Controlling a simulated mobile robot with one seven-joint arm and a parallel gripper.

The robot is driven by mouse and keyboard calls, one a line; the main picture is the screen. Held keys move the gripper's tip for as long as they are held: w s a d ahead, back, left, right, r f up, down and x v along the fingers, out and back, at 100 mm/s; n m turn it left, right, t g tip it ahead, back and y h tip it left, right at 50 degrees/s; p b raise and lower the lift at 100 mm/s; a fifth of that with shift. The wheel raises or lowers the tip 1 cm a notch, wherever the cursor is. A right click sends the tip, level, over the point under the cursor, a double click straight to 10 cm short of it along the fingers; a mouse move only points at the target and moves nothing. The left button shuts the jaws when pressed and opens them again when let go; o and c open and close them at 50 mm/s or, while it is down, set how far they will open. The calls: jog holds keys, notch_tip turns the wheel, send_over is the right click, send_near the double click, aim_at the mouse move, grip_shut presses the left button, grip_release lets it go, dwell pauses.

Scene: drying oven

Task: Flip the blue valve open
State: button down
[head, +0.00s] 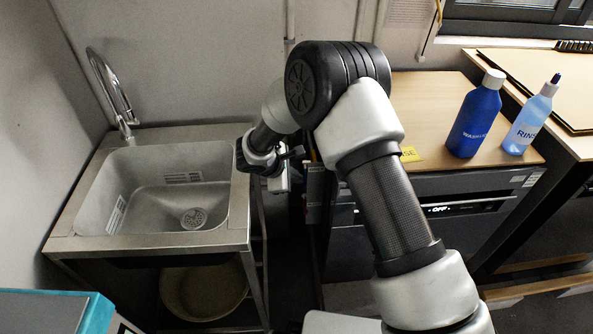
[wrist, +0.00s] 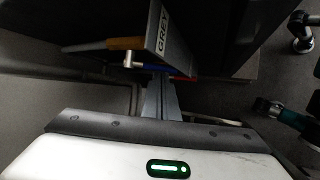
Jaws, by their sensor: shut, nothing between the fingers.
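My gripper (wrist: 158,92) is shut and empty in the wrist view, its fingers pointing up the picture below a row of coloured levers. A thin blue lever (wrist: 183,73), taken as the blue valve, shows there just beyond the fingertips, partly hidden; I cannot tell whether they touch. A yellow-orange lever (wrist: 125,43) lies above it to the left, and a red one (wrist: 185,78) sits close beside the blue. In the head view my gripper (head: 277,168) is between the sink and the cabinet; the valve is not clear there.
A grey panel marked GREY (wrist: 165,38) stands close by the levers. In the head view a metal sink (head: 75,243) is left, with a basin (head: 203,290) below. A blue bottle (head: 474,122) and a rinse bottle (head: 528,122) stand on the right counter (head: 435,100).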

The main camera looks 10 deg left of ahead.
notch_tip(320, 180, up, 2)
jog(key=g+p, duration=0.2)
jog(key=p, duration=0.1)
jog(key=shift+d+n+g+h, duration=0.1)
jog(key=shift+n+g+h, duration=0.2)
jog(key=shift+w+d+r, duration=0.25)
jog(key=shift+r, duration=0.2)
dwell(3.1)
jog(key=p+v, duration=0.2)
jog(key=v, duration=1.7)
